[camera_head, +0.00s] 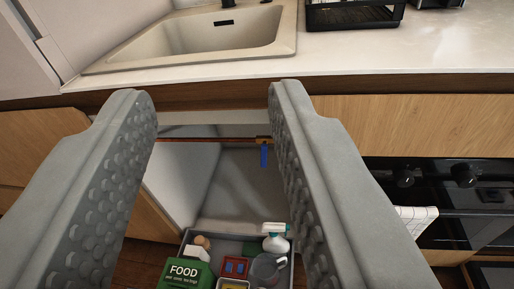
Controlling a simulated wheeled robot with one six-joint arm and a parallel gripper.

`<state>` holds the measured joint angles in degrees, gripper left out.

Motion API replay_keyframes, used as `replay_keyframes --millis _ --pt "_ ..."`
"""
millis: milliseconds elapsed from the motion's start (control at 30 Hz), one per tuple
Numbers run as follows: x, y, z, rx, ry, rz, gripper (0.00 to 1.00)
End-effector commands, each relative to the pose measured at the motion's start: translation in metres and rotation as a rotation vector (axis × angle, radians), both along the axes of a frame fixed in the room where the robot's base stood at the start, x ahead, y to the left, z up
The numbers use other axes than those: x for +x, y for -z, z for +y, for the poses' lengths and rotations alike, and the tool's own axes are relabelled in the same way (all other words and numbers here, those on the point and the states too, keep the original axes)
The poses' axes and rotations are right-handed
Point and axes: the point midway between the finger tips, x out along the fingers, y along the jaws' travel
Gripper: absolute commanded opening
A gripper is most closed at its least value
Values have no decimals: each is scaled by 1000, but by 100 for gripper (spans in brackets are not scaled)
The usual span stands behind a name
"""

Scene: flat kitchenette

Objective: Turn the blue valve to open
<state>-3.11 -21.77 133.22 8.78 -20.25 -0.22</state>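The blue valve handle (264,156) hangs down from a thin copper pipe (190,140) inside the open cabinet under the sink. A small brass-coloured fitting shows at its top. My gripper (205,100) is open and empty. Its two grey studded fingers reach in from the left and right of the picture, wide apart. The valve shows between the fingers, close to the right finger's inner edge in the picture. The valve appears farther away than the fingertips, with no contact seen.
A pull-out bin (187,240) below holds a green food caddy (185,273), a spray bottle (276,238) and other items. The countertop (400,60) with a sink (190,42) overhangs the cabinet. A dish rack (355,14) stands on top. An oven (460,200) is at right.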

Motion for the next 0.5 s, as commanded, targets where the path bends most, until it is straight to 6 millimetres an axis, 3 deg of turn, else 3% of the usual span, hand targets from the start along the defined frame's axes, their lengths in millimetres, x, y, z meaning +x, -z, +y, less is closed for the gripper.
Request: replay_keyframes --millis 100,500 --pt "32 23 3 15 10 5 38" --pt "120 107 10 50 58 0 38"
